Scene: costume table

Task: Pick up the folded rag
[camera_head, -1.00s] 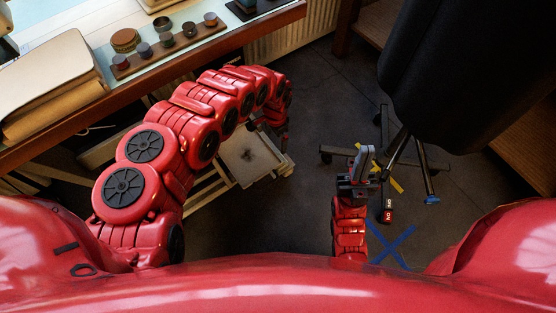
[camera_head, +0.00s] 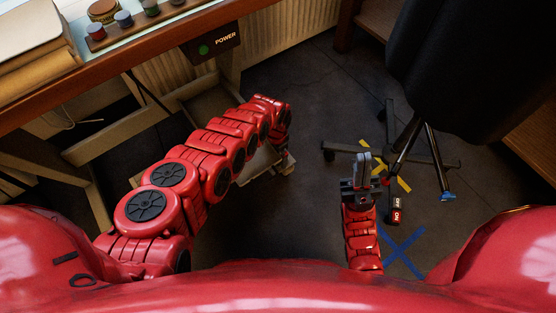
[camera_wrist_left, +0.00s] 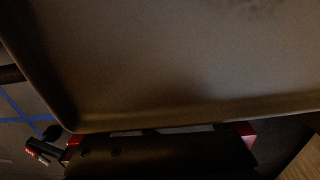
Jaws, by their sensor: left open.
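I cannot make out a folded rag in either view. In the head view my left arm reaches over a pale, worn step or tray top (camera_head: 258,165), covering most of it. My left gripper (camera_head: 285,163) is small and partly hidden at its far right end. In the left wrist view, a brownish rimmed surface (camera_wrist_left: 150,70) fills most of the picture, with a dark smudge at its upper right. The left gripper's dark body (camera_wrist_left: 160,150) lies along the bottom edge, close to the rim; its jaws are open. My right gripper (camera_head: 365,163) points up the picture above the floor, holding nothing visible.
A wooden table (camera_head: 120,75) with a rack of small pots (camera_head: 135,18) spans the upper left. A POWER box (camera_head: 213,45) hangs under its edge. A black chair (camera_head: 470,70) stands at the right. An ON/OFF switch (camera_head: 396,211) and blue tape cross (camera_head: 402,250) are on the floor.

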